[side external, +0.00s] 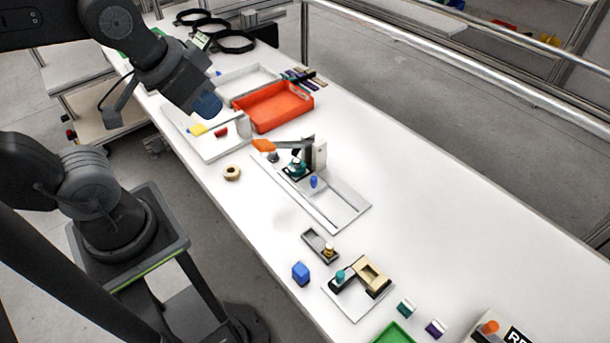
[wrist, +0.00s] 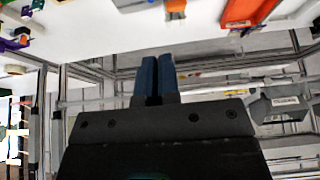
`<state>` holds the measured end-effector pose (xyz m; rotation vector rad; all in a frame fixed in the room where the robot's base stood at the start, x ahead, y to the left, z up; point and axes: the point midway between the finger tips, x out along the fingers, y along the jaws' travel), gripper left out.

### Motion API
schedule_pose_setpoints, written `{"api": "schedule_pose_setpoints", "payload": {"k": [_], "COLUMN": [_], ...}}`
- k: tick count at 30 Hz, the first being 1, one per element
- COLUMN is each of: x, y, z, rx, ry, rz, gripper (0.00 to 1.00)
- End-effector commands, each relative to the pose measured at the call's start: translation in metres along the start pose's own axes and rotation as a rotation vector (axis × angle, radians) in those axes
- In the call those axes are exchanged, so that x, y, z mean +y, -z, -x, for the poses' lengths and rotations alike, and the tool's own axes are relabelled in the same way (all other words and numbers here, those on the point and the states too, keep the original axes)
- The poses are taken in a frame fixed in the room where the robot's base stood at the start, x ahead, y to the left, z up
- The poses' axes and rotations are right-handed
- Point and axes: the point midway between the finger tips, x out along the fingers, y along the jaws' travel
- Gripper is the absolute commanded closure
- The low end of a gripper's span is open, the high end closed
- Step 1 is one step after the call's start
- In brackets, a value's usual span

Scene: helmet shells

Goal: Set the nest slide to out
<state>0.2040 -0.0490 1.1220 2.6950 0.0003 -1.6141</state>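A white plate with long rails (side external: 341,208) lies on the table near its middle. A teal nest (side external: 297,169) sits at the plate's far-left end, under a black and grey press (side external: 318,152) with an orange-ended lever (side external: 263,146). A small blue knob (side external: 313,182) stands just beside the nest, on its near-right side. The press partly hides the nest. My gripper (side external: 208,107) is high at the upper left, well away from the plate. In the wrist view its two blue fingers (wrist: 157,78) are close together, with nothing seen between them.
An orange-red tray (side external: 272,106) and a white tray (side external: 245,80) lie behind the plate. A white board with small parts (side external: 215,137) is below my gripper. A tan ring (side external: 232,173), a blue block (side external: 300,273) and a small fixture (side external: 358,288) stand nearer.

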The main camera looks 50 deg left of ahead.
Motion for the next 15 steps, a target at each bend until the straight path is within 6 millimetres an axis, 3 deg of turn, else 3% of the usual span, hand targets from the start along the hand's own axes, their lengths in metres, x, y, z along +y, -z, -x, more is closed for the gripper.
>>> {"api": "schedule_pose_setpoints", "payload": {"k": [4,8,12,15], "x": [0.001,0.003,0.008,0.012], "y": [0.007,0.027,0.055,0.072], "z": [-0.004,-0.018,-0.046,-0.071], "rx": [-0.022,-0.085,-0.174,-0.232], "ry": [-0.001,0.005,0.037,0.077], "rz": [0.058,0.238,0.517,0.72], "gripper": [0.83,0.7,0.57,0.56]}}
